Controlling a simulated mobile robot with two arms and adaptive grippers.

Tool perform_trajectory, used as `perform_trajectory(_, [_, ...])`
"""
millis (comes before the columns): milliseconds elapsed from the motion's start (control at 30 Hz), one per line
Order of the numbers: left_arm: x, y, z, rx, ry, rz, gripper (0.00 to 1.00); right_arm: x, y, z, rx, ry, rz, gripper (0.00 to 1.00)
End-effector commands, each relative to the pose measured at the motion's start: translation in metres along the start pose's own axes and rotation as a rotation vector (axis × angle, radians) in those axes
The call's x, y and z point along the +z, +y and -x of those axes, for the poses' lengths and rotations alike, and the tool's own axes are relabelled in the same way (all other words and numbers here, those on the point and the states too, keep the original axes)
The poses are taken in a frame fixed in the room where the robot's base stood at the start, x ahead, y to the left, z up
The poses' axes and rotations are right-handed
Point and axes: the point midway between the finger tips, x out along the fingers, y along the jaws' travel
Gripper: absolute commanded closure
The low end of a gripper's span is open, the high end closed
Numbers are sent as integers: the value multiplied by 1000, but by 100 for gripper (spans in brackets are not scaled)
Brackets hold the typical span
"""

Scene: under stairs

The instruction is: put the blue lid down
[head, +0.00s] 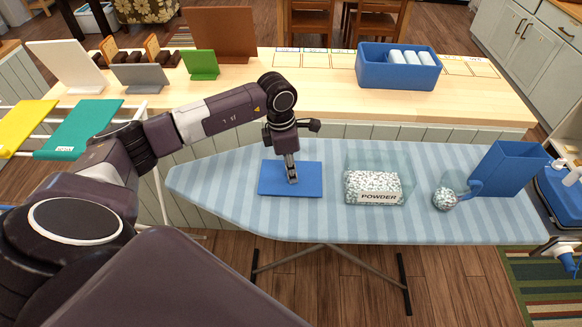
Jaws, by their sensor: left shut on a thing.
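The blue lid (308,181) is a flat blue rectangle at the left middle of the striped ironing board (235,205). My left gripper (292,178) points down over it and is shut on it near its centre. The lid looks level and is at or just above the board; I cannot tell whether it touches. The fingertips partly hide its middle. My right gripper does not show.
Behind is a wooden counter (325,100) with a blue bin (398,72) and upright boards. The board's front left is clear.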

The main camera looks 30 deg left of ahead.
Motion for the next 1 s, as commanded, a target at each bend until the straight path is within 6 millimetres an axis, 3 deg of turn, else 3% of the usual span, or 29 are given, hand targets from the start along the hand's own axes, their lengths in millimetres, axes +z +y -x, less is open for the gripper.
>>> perform_trajectory(300, [0,0,-5,0,0,0,100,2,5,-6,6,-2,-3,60])
perform_trajectory(333, [0,0,-3,1,-1,0,76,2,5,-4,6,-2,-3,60])
perform_trajectory(467, [0,0,-2,0,0,0,62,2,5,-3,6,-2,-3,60])
perform_trajectory(867, [0,1,4,2,-1,0,62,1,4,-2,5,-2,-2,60])
perform_trajectory(1000, [0,2,26,5,-3,0,62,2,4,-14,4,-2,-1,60])
